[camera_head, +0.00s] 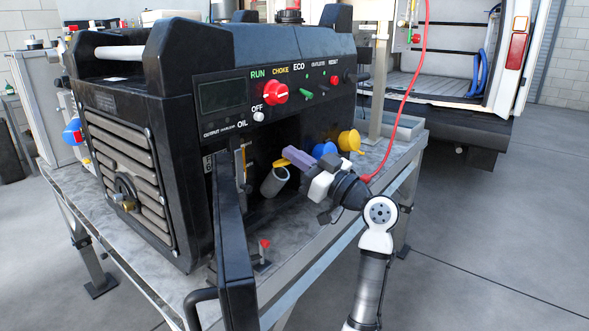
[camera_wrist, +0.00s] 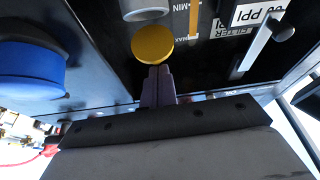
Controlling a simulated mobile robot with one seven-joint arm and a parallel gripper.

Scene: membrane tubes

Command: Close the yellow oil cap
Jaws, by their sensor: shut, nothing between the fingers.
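The yellow oil cap (camera_head: 281,164) is a flat disc at the top of a tilted grey filler tube (camera_head: 272,184), inside the open bay of the black generator. In the wrist view the cap (camera_wrist: 153,43) faces me as a round disc, with the grey tube (camera_wrist: 146,8) just beyond it. I cannot tell whether the cap sits fully on the tube mouth. My gripper (camera_head: 288,154) is shut and empty, its purple-grey fingers at the cap. In the wrist view the fingertips (camera_wrist: 158,72) are at the cap's near edge, touching or nearly so.
The generator's black door (camera_head: 232,235) stands open left of the bay. A blue cover (camera_head: 323,150) and another yellow cover (camera_head: 349,141) are right of my gripper. A red cable (camera_head: 403,100) hangs behind my wrist. The metal table (camera_head: 190,284) has some bare surface in front.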

